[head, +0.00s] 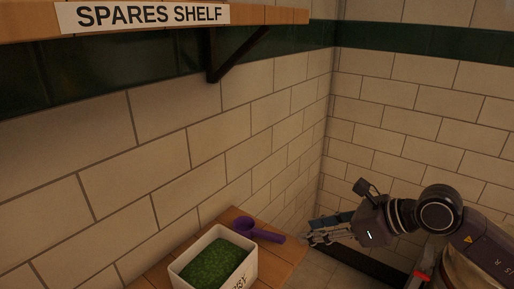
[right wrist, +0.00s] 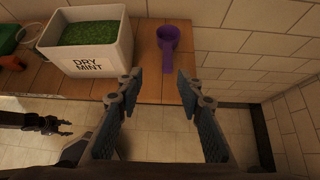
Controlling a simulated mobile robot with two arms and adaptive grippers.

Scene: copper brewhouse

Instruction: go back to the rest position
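My right gripper (head: 322,231) is at the right of the head view, off the end of the wooden counter. In the right wrist view its two fingers (right wrist: 158,82) are spread apart with nothing between them. The purple scoop (right wrist: 168,42) lies on the counter beyond the fingertips, apart from them. It also shows in the head view (head: 259,233). My left gripper (right wrist: 60,126) shows small and dark at the left of the right wrist view, over the floor. Its fingers look apart and empty. It is outside the head view.
A white bin (right wrist: 97,62) labelled DRY MINT, full of green mint (right wrist: 91,31), stands on the wooden counter (right wrist: 140,92) beside the scoop. Green and orange items (right wrist: 12,62) sit at the counter's left. A spares shelf (head: 262,15) juts from the tiled wall above. Floor before the counter is clear.

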